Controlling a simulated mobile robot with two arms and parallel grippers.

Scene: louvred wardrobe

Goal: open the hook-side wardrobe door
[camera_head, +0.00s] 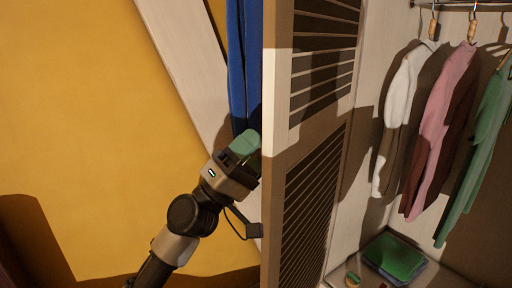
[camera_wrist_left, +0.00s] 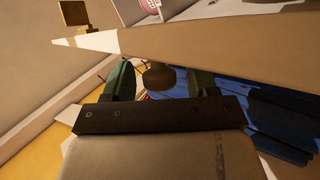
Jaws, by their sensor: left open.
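The louvred wardrobe door (camera_head: 277,150) stands open in the middle of the head view, seen nearly edge-on, its slatted face to the right. A blue cloth (camera_head: 243,60) hangs along its left side. My left gripper (camera_head: 250,150) is at that side, its tip partly hidden by the door edge. In the left wrist view my gripper (camera_wrist_left: 160,87) is open, with a dark round knob (camera_wrist_left: 158,76) between or just beyond its green fingers; contact cannot be told. The door edge (camera_wrist_left: 190,48) crosses above the fingers. The hook is not clearly visible. My right gripper is not in view.
The wardrobe interior at right holds a white garment (camera_head: 403,110), a pink one (camera_head: 440,125) and a green one (camera_head: 487,140) on a rail (camera_head: 455,5). A green folded item (camera_head: 395,256) lies at the bottom. A yellow wall (camera_head: 90,130) is at left.

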